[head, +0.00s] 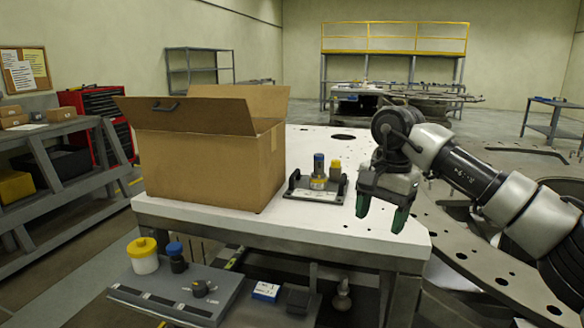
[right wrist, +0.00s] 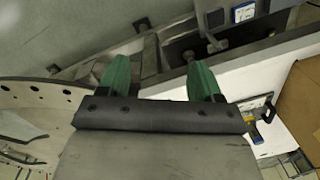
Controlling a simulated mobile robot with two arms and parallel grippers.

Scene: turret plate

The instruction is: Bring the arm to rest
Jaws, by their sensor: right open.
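My right gripper (head: 382,214) hangs over the right side of the white table (head: 345,222), fingers pointing down. Its two green fingers are apart with nothing between them. They also show in the right wrist view (right wrist: 160,80), empty, with the table edge and the lower shelf beyond. My right arm comes in from the right of the head view. My left gripper is not in view.
An open cardboard box (head: 205,165) stands on the table's left. A lower grey shelf in front holds a yellow-lidded jar (head: 143,255), a blue-capped part (head: 176,257) and a small blue box (head: 266,291). A large perforated metal piece (head: 480,265) lies right of the table, below my arm.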

